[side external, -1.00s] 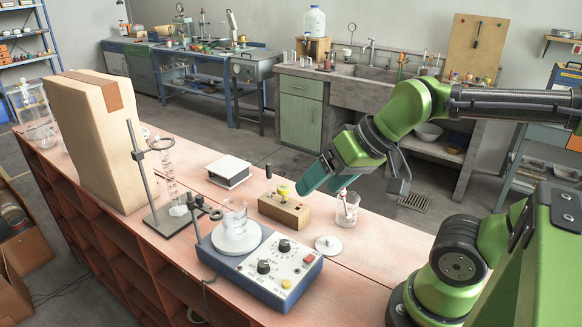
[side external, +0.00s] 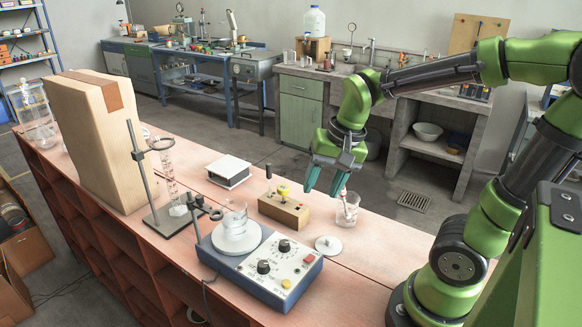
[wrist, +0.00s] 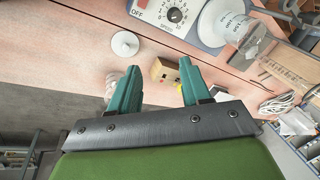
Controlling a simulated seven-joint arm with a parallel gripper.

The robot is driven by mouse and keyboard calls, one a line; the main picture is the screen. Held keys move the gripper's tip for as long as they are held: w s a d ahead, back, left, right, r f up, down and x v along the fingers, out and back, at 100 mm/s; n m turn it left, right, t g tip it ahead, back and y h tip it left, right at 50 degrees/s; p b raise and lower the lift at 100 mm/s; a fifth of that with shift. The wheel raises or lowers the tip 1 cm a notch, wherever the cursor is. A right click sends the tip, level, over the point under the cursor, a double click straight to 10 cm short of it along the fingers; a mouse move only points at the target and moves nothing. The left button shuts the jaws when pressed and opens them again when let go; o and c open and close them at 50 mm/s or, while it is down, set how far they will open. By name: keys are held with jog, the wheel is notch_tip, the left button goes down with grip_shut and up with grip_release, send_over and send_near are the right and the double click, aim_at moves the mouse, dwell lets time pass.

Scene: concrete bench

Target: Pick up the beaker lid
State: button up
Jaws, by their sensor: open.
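The beaker lid (side external: 328,246) is a small white disc with a knob, lying flat on the bench to the right of the hot plate stirrer. It also shows in the wrist view (wrist: 125,43), at upper left, beyond the fingertips. My gripper (side external: 323,191) is open and empty, its teal fingers pointing down above the bench, behind the lid and apart from it. In the wrist view the two fingers (wrist: 159,66) stand wide apart, with part of the wooden block showing between them.
A glass beaker with something in it (side external: 347,211) stands close to my right finger. The wooden block (side external: 284,209) with a yellow top is left of my gripper. Bench in front of the lid is clear.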

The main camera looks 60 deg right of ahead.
aim_at(329, 239)
jog(key=d+f+m+g+h, duration=0.1)
jog(key=d+f+m+g, duration=0.3)
jog(key=m, duration=0.7)
jog(key=shift+t, duration=0.5)
jog(key=f, duration=0.5)
jog(key=d+f, duration=0.1)
jog(key=f, duration=0.8)
jog(key=shift+w+d+f, duration=0.1)
jog(key=shift+d+f, duration=0.1)
jog(key=shift+f, duration=0.1)
grip_shut()
